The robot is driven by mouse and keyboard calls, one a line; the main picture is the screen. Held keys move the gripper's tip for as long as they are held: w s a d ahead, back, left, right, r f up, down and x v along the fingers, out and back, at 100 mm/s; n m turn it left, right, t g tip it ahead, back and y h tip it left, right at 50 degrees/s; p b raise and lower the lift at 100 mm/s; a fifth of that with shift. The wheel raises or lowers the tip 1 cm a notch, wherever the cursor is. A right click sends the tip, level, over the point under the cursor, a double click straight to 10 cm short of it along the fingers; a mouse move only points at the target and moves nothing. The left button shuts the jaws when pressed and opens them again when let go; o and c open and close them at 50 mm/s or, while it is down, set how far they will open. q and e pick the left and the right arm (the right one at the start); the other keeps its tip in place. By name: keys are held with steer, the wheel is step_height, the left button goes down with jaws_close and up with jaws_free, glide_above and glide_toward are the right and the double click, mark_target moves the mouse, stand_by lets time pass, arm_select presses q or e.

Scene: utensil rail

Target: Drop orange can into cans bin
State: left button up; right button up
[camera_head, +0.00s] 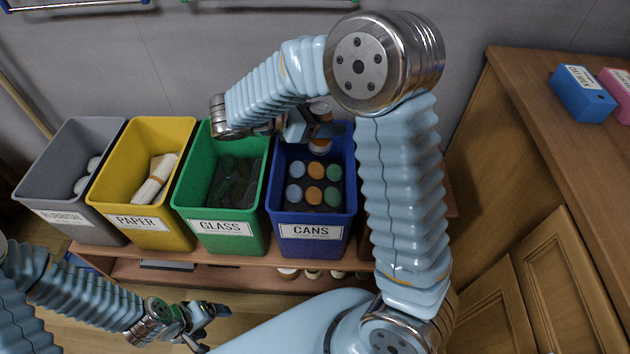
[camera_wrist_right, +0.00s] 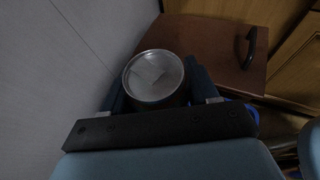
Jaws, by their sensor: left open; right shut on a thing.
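The blue bin labelled CANS (camera_head: 311,232) stands at the right end of a row of bins. Several orange, green and pale cans stand inside it. My right gripper (camera_head: 318,130) is over the back part of this bin, shut on the orange can (camera_head: 320,146), which is partly hidden by the fingers. In the right wrist view the can's silver round top (camera_wrist_right: 154,75) shows between the two fingers (camera_wrist_right: 160,92); its side is in shadow there. My left gripper (camera_head: 208,312) is open and empty, low in front of the shelf.
A green GLASS bin (camera_head: 220,228), yellow PAPER bin (camera_head: 137,223) and grey RUBBISH bin (camera_head: 62,217) stand to the left on a wooden shelf (camera_head: 190,257). A wall rises behind. A wooden cabinet (camera_head: 540,200) with a blue box (camera_head: 582,95) on top stands at right.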

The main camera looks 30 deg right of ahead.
mark_target(325, 140)
step_height(325, 140, down, 5)
steer(key=b, duration=0.5)
steer(key=shift+f+b, duration=0.35)
steer(key=shift+b, duration=0.05)
steer(key=shift+r, duration=0.1)
steer(key=o, duration=1.1)
steer(key=shift+s, duration=0.1)
steer(key=s+p+v, duration=0.1)
steer(key=v, duration=1.2)
steer(key=shift+w+a, duration=0.45)
steer(key=shift+w, duration=0.05)
steer(key=shift+r, duration=0.1)
